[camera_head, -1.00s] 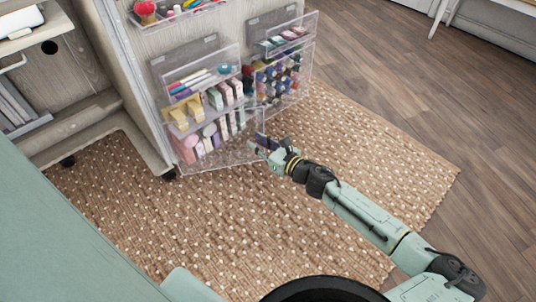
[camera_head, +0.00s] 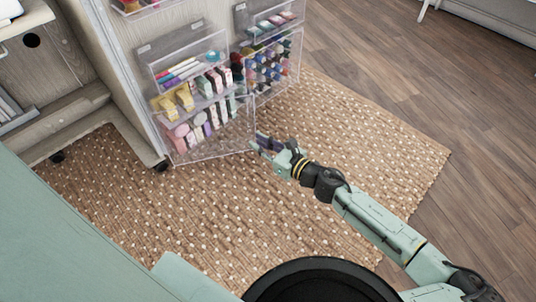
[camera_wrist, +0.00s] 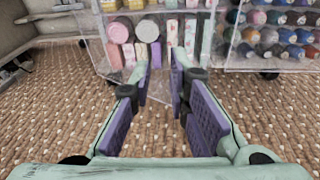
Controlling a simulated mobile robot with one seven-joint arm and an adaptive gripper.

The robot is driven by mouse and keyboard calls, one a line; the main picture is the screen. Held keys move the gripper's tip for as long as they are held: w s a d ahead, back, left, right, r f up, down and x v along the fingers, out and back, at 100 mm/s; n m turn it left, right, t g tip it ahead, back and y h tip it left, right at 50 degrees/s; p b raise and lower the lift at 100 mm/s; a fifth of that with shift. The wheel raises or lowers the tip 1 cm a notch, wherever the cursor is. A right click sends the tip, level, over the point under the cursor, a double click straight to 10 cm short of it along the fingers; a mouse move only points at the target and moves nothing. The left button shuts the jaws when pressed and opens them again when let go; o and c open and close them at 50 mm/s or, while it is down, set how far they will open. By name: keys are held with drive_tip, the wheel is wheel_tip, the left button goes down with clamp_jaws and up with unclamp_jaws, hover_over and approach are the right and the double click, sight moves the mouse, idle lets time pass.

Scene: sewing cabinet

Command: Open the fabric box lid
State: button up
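Two clear storage units hang on the cabinet door. I cannot tell which part is the fabric box lid; no fabric shows. My gripper (camera_head: 262,144) is just right of the left box's lower right corner. In the wrist view my gripper (camera_wrist: 161,68) has two purple-padded fingers spread apart, with the left box (camera_wrist: 125,72) straight ahead. A clear panel edge shows near the fingertips; whether they touch it cannot be told.
The right clear rack (camera_head: 270,65) holds several thread spools. A caster (camera_head: 160,166) stands under the cabinet door. A woven rug (camera_head: 200,210) covers the floor, clear around my arm. Bare wood floor (camera_head: 400,80) lies at the right.

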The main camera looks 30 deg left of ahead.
drive_tip(key=shift+s+d+b, duration=0.2)
drive_tip(key=shift+s+d, duration=0.15)
drive_tip(key=shift+d, duration=0.3)
drive_tip(key=shift+s+d+b, duration=0.15)
drive_tip(key=shift+s+d, duration=0.25)
drive_tip(key=shift+d, duration=0.3)
drive_tip(key=shift+s+d+b, duration=0.2)
drive_tip(key=shift+s+d, duration=0.15)
drive_tip(key=shift+d, duration=0.3)
drive_tip(key=shift+f+b, duration=0.15)
drive_tip(key=shift+b, duration=0.15)
drive_tip(key=shift+c, duration=0.2)
